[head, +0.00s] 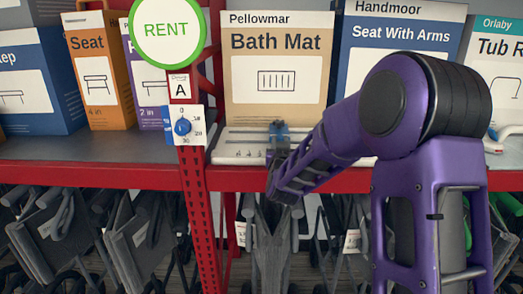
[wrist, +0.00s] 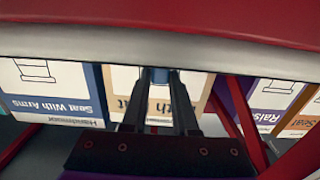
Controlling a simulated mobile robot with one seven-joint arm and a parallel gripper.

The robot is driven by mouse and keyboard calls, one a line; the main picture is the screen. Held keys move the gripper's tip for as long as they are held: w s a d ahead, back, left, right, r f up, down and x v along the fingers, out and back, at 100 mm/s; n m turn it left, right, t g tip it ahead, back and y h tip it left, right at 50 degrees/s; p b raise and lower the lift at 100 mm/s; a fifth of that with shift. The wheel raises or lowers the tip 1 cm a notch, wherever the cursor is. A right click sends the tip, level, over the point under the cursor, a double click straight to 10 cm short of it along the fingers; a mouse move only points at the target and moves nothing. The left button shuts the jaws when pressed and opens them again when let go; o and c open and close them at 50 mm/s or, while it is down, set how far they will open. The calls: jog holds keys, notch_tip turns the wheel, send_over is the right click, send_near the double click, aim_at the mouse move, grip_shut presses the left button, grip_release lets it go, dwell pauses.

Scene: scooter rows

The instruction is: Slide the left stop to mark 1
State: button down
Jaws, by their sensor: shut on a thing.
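A pale strip (head: 236,152) with small dark marks lies along the front of the shelf, below the Bath Mat box. My purple arm hides the right part of the strip, so I cannot see a second stop. The mark numbers are too small to read.
A red upright (head: 200,220) with a white dial plate (head: 184,126) and blue knob stands just left of the strip. The Bath Mat box (head: 277,65) stands behind it. Folded grey scooters or walkers (head: 130,240) fill the space below the red shelf edge (head: 90,174).

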jog(key=shift+d, duration=0.3)
jog(key=c, duration=0.7)
grip_release()
jog(key=shift+s, duration=0.5)
jog(key=s, duration=1.1)
jog(key=s+b, duration=0.1)
jog(key=s, duration=0.4)
jog(key=shift+s+a, duration=0.25)
jog(key=shift+a, duration=0.05)
